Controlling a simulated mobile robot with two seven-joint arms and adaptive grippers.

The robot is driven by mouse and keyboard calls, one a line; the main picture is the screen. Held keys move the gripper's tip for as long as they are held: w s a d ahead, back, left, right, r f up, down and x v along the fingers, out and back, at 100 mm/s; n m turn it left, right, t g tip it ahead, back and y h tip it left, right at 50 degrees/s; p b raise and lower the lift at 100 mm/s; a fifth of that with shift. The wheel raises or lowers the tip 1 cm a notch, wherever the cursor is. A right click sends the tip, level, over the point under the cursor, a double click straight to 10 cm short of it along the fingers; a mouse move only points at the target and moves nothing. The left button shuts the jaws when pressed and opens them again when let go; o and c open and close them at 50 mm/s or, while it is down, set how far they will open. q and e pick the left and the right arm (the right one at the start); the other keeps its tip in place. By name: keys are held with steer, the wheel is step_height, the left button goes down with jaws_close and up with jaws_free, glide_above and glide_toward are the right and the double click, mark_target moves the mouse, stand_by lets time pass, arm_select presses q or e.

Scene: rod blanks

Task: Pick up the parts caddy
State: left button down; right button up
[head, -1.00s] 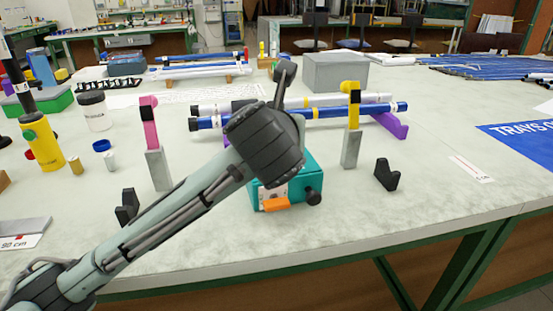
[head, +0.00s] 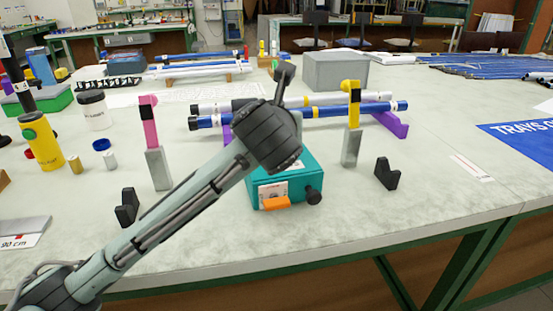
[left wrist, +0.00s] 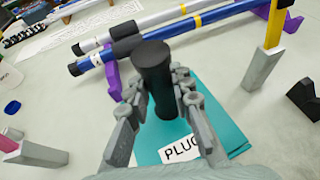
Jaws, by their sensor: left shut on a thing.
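The parts caddy is a teal box (head: 310,165) on the near middle of the table, with an orange tab, a white label and a black knob at its front. In the left wrist view its teal top (left wrist: 205,140) shows a label starting "PLUG". My left gripper (left wrist: 157,92) is above it, its fingers closed on either side of an upright black round post (left wrist: 152,60) over the caddy. In the head view my left wrist hides these fingers and the caddy's upper left. I cannot tell any gap under the caddy. My right gripper is in neither view.
Behind the caddy, blue and white tubes (head: 330,112) lie on purple supports (head: 393,124). A pink-topped post (head: 158,168) stands left and a yellow-topped post (head: 351,148) right. Black V-blocks (head: 387,174) lie nearby. The right front table is mostly clear.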

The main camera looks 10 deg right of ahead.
arm_select(q)
steer(key=shift+r, duration=0.2)
stand_by(0.3)
steer(key=shift+r, duration=0.55)
step_height(320, 180, up, 3)
steer(key=shift+f, duration=0.15)
steer(key=s+a+r, duration=0.4)
steer(key=a+r, duration=0.3)
steer(key=a, duration=0.4)
steer(key=shift+p, duration=0.3)
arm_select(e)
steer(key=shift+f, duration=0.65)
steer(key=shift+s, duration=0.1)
